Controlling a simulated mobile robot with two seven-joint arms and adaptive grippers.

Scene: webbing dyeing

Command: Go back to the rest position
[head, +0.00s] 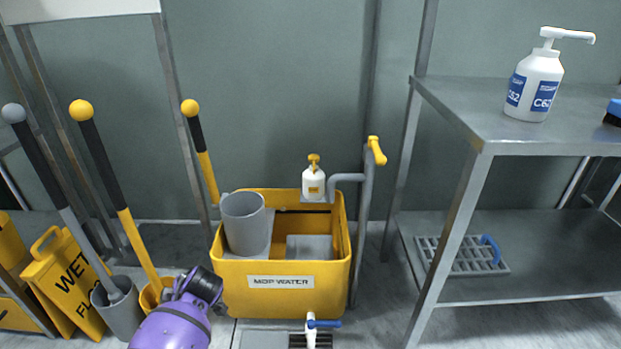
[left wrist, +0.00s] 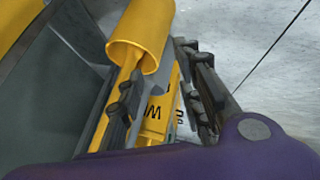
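My left arm (head: 172,325), purple with a dark joint, comes in at the bottom, low in front of the mop bucket's left side. Its fingers are hidden in the head view. In the left wrist view my left gripper (left wrist: 163,65) has its two dark fingers apart, with nothing seen clamped between them. A yellow cup (left wrist: 142,35) and a yellow handle (left wrist: 100,132) show beside and behind the left finger. The yellow sign (left wrist: 155,120) shows beyond the fingers. My right gripper is in neither view.
The yellow mop bucket (head: 280,301) holds a grey cylinder (head: 245,222). A wet-floor sign (head: 68,285), grey holder (head: 118,312) and yellow-topped pole (head: 118,195) stand left. A steel shelf (head: 480,110) with a pump bottle (head: 535,85) stands right. A blue-handled tap (head: 318,323) is low in front.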

